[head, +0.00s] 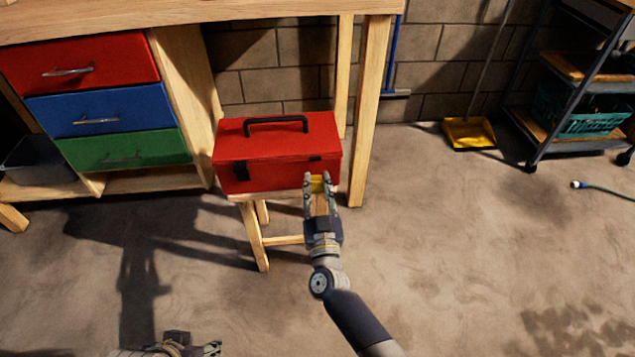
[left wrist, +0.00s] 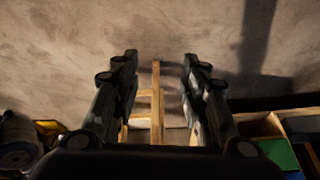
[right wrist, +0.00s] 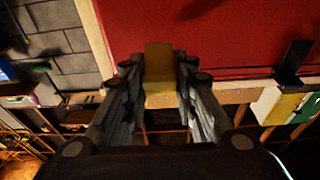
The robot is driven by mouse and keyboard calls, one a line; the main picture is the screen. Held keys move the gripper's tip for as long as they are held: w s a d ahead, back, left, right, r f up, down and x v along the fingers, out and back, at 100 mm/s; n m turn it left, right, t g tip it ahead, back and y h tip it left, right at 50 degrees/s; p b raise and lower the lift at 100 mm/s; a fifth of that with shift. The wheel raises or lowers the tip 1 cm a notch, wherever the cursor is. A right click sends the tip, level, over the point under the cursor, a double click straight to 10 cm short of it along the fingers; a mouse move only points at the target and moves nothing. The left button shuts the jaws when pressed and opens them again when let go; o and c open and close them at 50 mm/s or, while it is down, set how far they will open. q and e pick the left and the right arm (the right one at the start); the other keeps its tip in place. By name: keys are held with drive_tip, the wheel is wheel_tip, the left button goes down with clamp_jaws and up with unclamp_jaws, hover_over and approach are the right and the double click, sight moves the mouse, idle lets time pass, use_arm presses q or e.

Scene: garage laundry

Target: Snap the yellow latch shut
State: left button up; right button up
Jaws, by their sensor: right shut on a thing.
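A red toolbox (head: 262,179) with a black handle stands closed-lidded on a small wooden stool (head: 252,235). A black latch (head: 242,170) is on its front at the left. The yellow latch (head: 317,186) is at the front right, mostly covered by my right gripper (head: 318,180). In the right wrist view the yellow latch (right wrist: 161,62) is between my fingertips (right wrist: 160,66), against the red toolbox (right wrist: 220,30); the gripper is shut on it. I cannot tell the latch's exact angle. My left gripper (left wrist: 160,60) is open and empty, above the floor, low in the head view.
The workbench (head: 120,13) overhangs behind the toolbox, with its leg (head: 370,110) close on the right. Red, blue and green drawers are at the left. A yellow dustpan (head: 469,133) and a shelf cart are farther right. The floor in front is clear.

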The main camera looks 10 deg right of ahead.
drive_tip(key=shift+p, duration=0.35)
idle(0.5)
drive_tip(key=o, duration=1.1)
drive_tip(key=s, duration=0.4)
drive_tip(key=s+f, duration=0.1)
drive_tip(key=s, duration=0.3)
drive_tip(key=s+f, duration=0.1)
drive_tip(key=s, duration=0.2)
drive_tip(key=shift+s, duration=0.4)
